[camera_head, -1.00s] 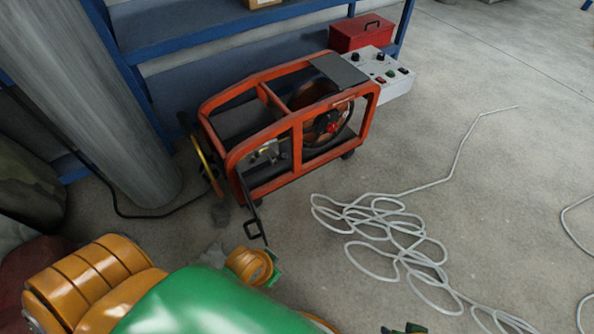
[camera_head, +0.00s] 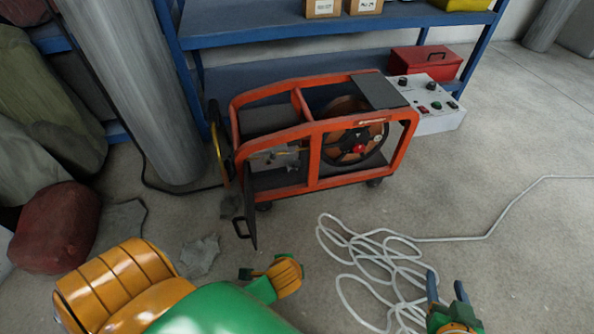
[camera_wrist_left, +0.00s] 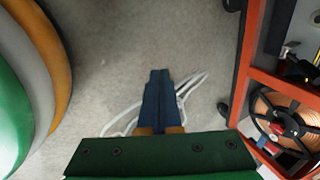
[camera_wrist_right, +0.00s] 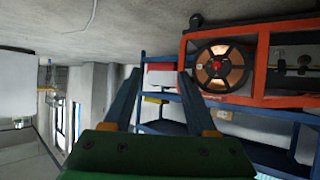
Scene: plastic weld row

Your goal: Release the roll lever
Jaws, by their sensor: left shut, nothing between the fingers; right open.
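The orange-framed welding machine (camera_head: 312,130) stands on wheels on the floor, with its side open. Inside is a wire spool (camera_head: 352,140) with a red hub, and left of it a small grey feed mechanism (camera_head: 278,157). The roll lever cannot be made out clearly there. In the left wrist view, the machine is at the right edge and my left gripper (camera_wrist_left: 160,78) is shut and empty, pointing over the floor beside it. My right gripper (camera_head: 446,284) is open and empty at the lower right, apart from the machine; its open fingers also show in the right wrist view (camera_wrist_right: 158,84).
A dark door panel with a handle (camera_head: 247,215) hangs open at the machine's front left. White cable (camera_head: 375,262) lies coiled on the floor. A blue shelf (camera_head: 250,80) stands behind, a grey cylinder (camera_head: 140,95) at left, a control box (camera_head: 428,105) at right.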

